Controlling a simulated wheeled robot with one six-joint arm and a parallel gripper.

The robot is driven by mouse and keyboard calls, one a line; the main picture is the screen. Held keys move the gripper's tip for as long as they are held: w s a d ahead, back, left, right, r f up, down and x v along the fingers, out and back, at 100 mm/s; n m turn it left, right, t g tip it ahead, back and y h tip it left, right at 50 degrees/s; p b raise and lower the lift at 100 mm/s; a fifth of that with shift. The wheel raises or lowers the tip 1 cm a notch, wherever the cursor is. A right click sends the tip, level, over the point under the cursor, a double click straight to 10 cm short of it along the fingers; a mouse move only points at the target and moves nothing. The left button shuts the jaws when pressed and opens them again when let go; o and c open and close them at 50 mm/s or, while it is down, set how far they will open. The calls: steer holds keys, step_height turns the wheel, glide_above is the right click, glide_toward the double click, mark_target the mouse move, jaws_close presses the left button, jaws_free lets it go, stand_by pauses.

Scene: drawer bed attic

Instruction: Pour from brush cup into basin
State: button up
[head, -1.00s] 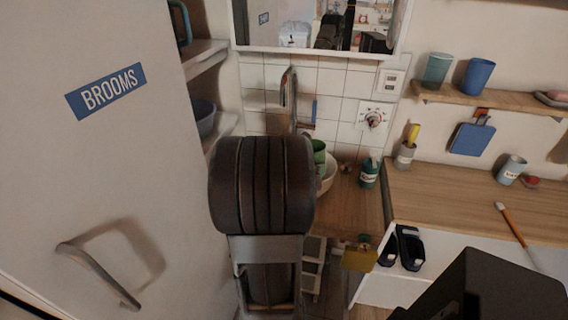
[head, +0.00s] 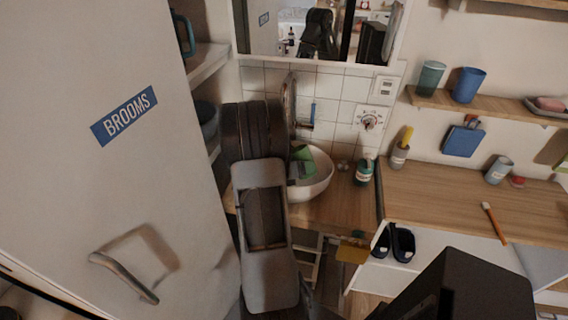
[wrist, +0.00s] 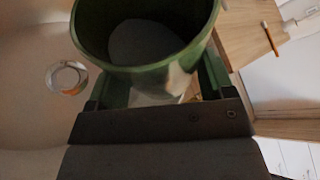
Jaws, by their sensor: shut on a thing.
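The green brush cup (wrist: 165,71) is held between the two fingers of my gripper (wrist: 154,84), shut on it, in the wrist view. Its mouth faces the camera and a grey inside shows; I cannot tell what it holds. In the head view the cup (head: 304,160) is over the white basin (head: 322,181), looking tilted, partly hidden by my arm. In the wrist view the basin's pale inside (wrist: 35,95) lies below, with a round metal drain (wrist: 67,78) left of the cup. My gripper is hidden in the head view.
A metal faucet (head: 290,98) rises behind the basin against white tiles. A dark green labelled bottle (head: 364,172) stands right of the basin. The white BROOMS door (head: 120,180) is on the left. A wooden counter (head: 440,195) is on the right.

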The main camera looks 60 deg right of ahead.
steer(key=shift+w, duration=0.15)
steer(key=shift+r, duration=0.15)
steer(key=shift+r+n+g+p, duration=0.45)
steer(key=shift+n+p, duration=0.15)
steer(key=shift+p, duration=0.65)
steer(key=shift+f+n+g+p, duration=0.25)
steer(key=shift+n+g+p, duration=0.2)
steer(key=shift+n, duration=0.15)
steer(key=shift+r+n+g+p, duration=0.4)
steer(key=shift+r+n+p, duration=0.2)
steer(key=shift+p, duration=0.2)
stand_by(0.5)
steer(key=shift+w+f+n+g, duration=0.15)
steer(key=shift+f+n+g, duration=0.2)
steer(key=shift+n, duration=0.35)
stand_by(0.8)
steer(key=shift+w+d+f+n+g+h+p, duration=0.1)
steer(key=shift+w+d+n+g+h+p, duration=0.05)
steer(key=shift+w+n+g+p, duration=0.2)
steer(key=shift+w+d+f+n+g+h+p, duration=0.15)
steer(key=shift+w+n+p, duration=0.1)
steer(key=shift+w, duration=0.15)
stand_by(0.6)
steer(key=shift+w+r+n+g+p, duration=0.25)
steer(key=shift+r+n+p, duration=0.4)
steer(key=shift+p, duration=0.3)
stand_by(0.4)
steer(key=shift+w+f+n+h, duration=0.1)
steer(key=shift+f+n+h, duration=0.05)
steer(key=shift+n+h, duration=0.15)
